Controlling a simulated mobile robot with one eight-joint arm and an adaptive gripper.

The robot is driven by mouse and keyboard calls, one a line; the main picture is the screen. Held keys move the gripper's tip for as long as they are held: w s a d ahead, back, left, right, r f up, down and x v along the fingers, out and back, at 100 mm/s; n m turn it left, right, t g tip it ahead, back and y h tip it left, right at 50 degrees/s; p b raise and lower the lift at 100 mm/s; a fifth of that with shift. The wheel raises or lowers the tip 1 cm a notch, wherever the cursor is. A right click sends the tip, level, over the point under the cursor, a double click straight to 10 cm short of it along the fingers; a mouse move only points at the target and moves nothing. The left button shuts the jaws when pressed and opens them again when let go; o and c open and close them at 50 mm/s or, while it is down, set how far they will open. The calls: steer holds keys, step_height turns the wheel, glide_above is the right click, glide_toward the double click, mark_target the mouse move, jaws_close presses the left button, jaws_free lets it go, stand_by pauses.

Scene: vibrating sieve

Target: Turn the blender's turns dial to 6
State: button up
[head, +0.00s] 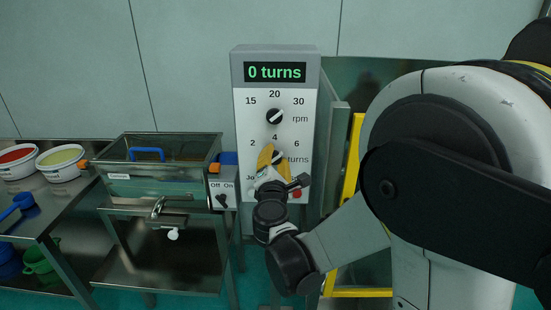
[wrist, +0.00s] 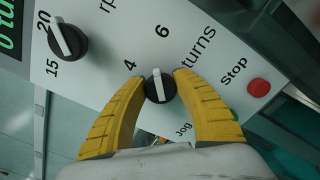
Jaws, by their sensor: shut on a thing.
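The blender's control panel (head: 241,130) stands upright, with a green display (head: 275,73) reading "0 turns". My gripper (head: 268,158) reaches the lower dial and covers most of it in the head view. In the wrist view my gripper's yellow fingers (wrist: 159,82) close on the black turns dial (wrist: 159,88) from both sides. The dial's white bar runs nearly vertically in that view, its upper end towards the 6 (wrist: 162,31). The 4 (wrist: 130,65) is left of that line. The 2 (head: 253,142) shows in the head view.
The rpm dial (head: 274,116) is above the turns dial. A red Stop button (wrist: 259,87) lies near the lower fingers' side of the panel.

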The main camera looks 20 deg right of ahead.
stand_by(0.5)
steer(key=o, duration=1.2)
steer(key=shift+c, duration=0.2)
steer(key=v, duration=1.2)
